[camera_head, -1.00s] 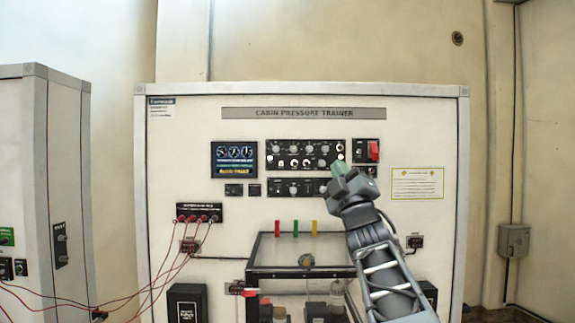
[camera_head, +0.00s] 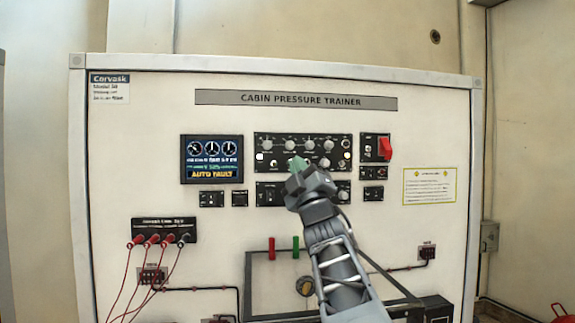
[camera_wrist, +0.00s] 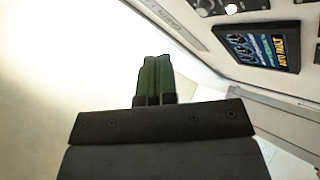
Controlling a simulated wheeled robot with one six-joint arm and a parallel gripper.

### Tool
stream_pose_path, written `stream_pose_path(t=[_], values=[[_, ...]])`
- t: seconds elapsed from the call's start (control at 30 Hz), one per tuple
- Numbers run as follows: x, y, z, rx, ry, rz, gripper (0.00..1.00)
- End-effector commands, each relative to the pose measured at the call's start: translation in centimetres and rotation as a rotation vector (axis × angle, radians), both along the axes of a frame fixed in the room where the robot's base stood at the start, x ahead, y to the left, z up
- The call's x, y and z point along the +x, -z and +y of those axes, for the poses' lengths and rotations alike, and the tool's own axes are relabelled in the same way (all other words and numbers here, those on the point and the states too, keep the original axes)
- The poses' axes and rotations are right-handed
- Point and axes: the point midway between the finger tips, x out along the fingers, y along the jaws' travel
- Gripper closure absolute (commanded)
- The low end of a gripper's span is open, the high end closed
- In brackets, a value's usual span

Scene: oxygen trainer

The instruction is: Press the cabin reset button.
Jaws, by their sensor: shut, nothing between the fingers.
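The cabin pressure trainer panel (camera_head: 130,110) stands upright ahead of me. Its control panel (camera_head: 320,143) has several knobs and small buttons, and a second knob strip (camera_head: 269,194) lies below it. I cannot read which control is the cabin reset button. My gripper (camera_head: 297,164) is shut and empty, its green fingertips in front of the control panel's lower part, hiding some controls there. I cannot tell whether they touch it. In the wrist view the green fingers (camera_wrist: 153,78) lie together, and the display (camera_wrist: 258,50) is to their upper right.
The display (camera_head: 212,159) reads "AUTO FAULT". A red switch guard (camera_head: 385,149) is at the right. Red leads hang from a jack strip (camera_head: 164,231) at lower left.

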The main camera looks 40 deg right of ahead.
Motion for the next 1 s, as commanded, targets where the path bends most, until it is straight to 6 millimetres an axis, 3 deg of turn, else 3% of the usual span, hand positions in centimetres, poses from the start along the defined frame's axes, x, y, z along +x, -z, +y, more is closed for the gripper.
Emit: stream_pose_path(t=[0.27,0.7,1.0], values=[[0.5,-0.2,-0.3,0.001,0.0,0.001,1.0],[5.2,-0.4,-2.4,0.002,-0.003,0.003,1.0],[7.4,-0.1,-3.4,0.0,-0.002,0.0,1.0]])
